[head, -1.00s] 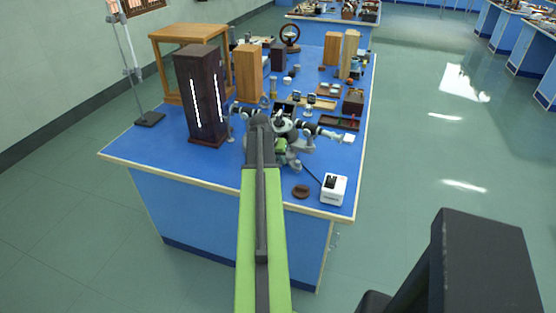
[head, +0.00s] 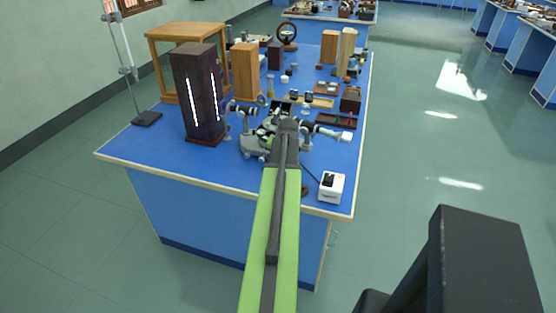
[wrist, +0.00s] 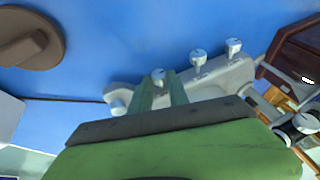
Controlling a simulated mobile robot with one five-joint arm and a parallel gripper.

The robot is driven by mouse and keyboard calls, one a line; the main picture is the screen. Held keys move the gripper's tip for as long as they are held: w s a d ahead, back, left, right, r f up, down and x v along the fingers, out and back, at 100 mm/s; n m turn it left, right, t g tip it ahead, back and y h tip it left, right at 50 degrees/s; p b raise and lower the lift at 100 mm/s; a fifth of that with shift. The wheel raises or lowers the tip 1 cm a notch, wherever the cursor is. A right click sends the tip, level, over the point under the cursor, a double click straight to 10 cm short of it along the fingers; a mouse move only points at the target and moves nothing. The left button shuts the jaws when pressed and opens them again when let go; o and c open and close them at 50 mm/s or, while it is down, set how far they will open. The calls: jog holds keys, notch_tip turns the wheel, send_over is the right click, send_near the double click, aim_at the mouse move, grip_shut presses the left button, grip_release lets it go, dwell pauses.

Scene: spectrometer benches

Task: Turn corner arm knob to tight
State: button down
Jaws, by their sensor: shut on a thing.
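The spectrometer (head: 255,145) stands on the blue bench, with my arm covering part of it in the head view. In the wrist view its grey base (wrist: 213,82) carries several small pale knobs. My gripper (wrist: 160,82) has its two green fingers on either side of one knob (wrist: 158,74) and is shut on it. Two other knobs, a middle one (wrist: 197,57) and a far one (wrist: 233,46), stand free to the right. A rounded knob (wrist: 118,106) is at the base's left end. I cannot read any tightness from the frames. My fingertips are hidden in the head view.
A white box (head: 331,187) with a cable stands near the bench's front right corner. A brown disc (wrist: 30,38) lies left of the gripper in the wrist view. A dark wooden tower (head: 198,95) stands left of the spectrometer. The bench's front left (head: 150,160) is clear.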

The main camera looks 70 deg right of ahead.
jog(key=shift+a, duration=0.1)
jog(key=c, duration=1.3)
grip_release()
jog(key=shift+o, duration=0.2)
jog(key=p+v, duration=1.5)
jog(key=v, duration=0.2)
jog(key=shift+r, duration=0.2)
